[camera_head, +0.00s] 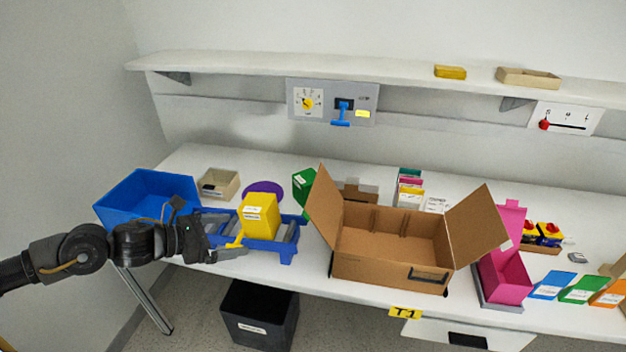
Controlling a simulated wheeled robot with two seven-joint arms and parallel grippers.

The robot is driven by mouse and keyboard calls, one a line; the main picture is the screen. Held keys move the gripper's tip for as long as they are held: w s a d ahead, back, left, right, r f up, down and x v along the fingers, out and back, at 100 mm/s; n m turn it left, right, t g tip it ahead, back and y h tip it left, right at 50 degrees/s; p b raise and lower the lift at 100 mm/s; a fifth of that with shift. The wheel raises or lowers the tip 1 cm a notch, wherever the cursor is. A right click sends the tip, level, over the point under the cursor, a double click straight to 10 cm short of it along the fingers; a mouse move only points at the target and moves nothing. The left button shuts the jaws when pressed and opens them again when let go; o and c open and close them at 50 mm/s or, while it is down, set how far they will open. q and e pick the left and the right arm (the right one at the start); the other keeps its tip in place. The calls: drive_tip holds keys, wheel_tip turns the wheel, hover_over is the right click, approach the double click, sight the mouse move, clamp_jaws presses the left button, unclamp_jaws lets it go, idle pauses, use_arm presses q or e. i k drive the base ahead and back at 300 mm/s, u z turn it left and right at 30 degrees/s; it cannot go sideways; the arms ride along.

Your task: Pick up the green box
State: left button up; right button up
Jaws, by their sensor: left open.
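A green box (303,183) with a white label stands on the white table, behind the left flap of the open cardboard box. That flap hides part of it. My left gripper (229,247) comes in from the left, low in front of the blue roller stand. It is open and apart from the green box, to its left and nearer the front edge. I cannot make out anything between its fingers. My right gripper is not in view.
A yellow box (259,217) stands on the blue roller stand (287,253), close to my left gripper. The open cardboard box (388,260) fills the middle. A blue bin (122,206) is at left. A shelf (380,72) runs above the table.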

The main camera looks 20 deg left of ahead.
sight(303, 181)
drive_tip(key=i, duration=1.1)
